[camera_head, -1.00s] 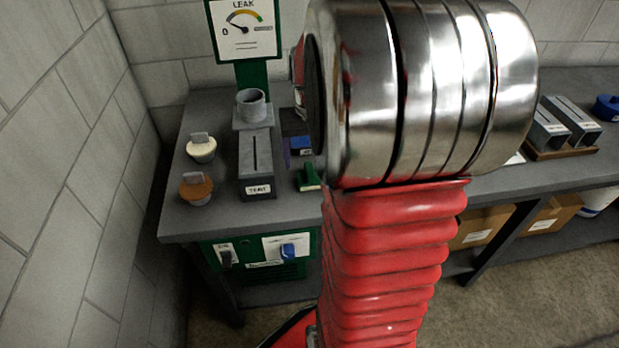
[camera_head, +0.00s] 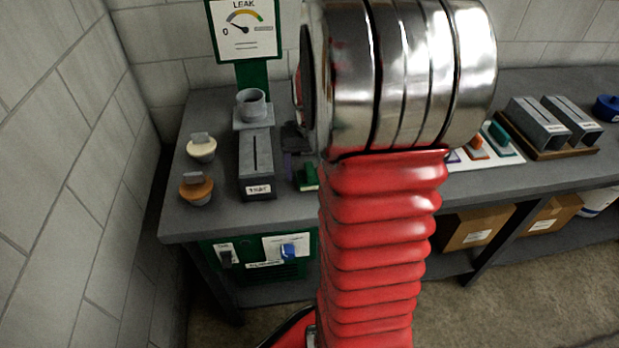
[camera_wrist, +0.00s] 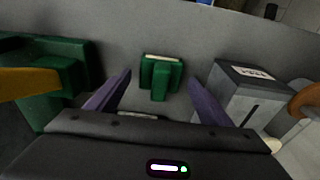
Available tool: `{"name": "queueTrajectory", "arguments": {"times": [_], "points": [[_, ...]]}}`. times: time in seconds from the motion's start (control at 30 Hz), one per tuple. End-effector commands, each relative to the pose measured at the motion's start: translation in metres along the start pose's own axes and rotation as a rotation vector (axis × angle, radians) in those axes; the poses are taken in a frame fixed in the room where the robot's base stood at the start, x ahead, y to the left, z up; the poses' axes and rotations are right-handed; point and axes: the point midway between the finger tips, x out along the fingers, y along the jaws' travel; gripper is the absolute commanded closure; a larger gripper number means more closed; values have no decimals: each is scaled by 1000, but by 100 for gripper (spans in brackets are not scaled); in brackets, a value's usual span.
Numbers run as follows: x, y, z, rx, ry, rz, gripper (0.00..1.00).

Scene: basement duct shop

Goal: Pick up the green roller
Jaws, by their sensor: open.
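The green roller (camera_wrist: 161,72) stands on the grey bench top near its front edge. In the wrist view it is between the two purple fingers of my gripper (camera_wrist: 160,84), with a gap on both sides. My gripper is open and holds nothing. In the head view the roller (camera_head: 308,178) is a small green shape just left of my red arm, partly covered by it. My gripper there is mostly hidden behind my arm, with only dark and purple parts showing.
A grey slotted box (camera_head: 256,172) stands close beside the roller, with a grey cup (camera_head: 252,103) behind it. Orange (camera_head: 196,189) and cream (camera_head: 201,148) knobbed pieces stand left. A white board (camera_head: 487,155) with coloured handles lies right. A green gauge post (camera_head: 252,75) rises behind.

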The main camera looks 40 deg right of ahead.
Motion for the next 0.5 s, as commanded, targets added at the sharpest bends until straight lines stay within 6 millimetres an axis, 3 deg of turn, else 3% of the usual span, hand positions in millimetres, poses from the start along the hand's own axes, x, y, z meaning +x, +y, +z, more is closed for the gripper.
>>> {"name": "queueTrajectory", "arguments": {"times": [0.07,0.5], "points": [[0,0,0,0,0,0,27],[0,0,0,0,0,0,57]]}}
